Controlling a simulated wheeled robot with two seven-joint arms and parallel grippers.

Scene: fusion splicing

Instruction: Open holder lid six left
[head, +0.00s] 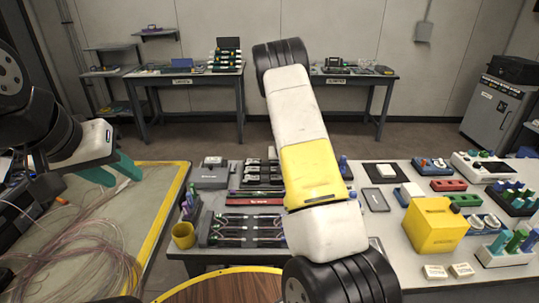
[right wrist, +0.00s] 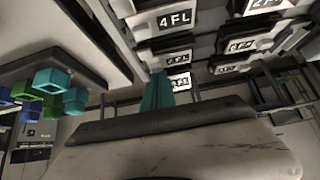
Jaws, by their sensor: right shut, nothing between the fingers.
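My right gripper (right wrist: 158,92) shows in the right wrist view as teal fingertips, shut and empty. They are in front of a stack of holders with white number labels. One holder plate (right wrist: 175,20) reads 4FL. Lower, smaller labels (right wrist: 179,83) lie just right of the fingertips; I cannot read for sure which is six left, nor tell if its lid is open or touched. In the head view my right arm crosses the bench and its gripper is hidden. My left gripper (head: 113,170), with teal fingers apart, is open and empty over the left table.
A yellow-edged table (head: 168,225) with loose fibre coils (head: 85,250) is at left. Blue and green blocks (right wrist: 50,90) are left in the wrist view.

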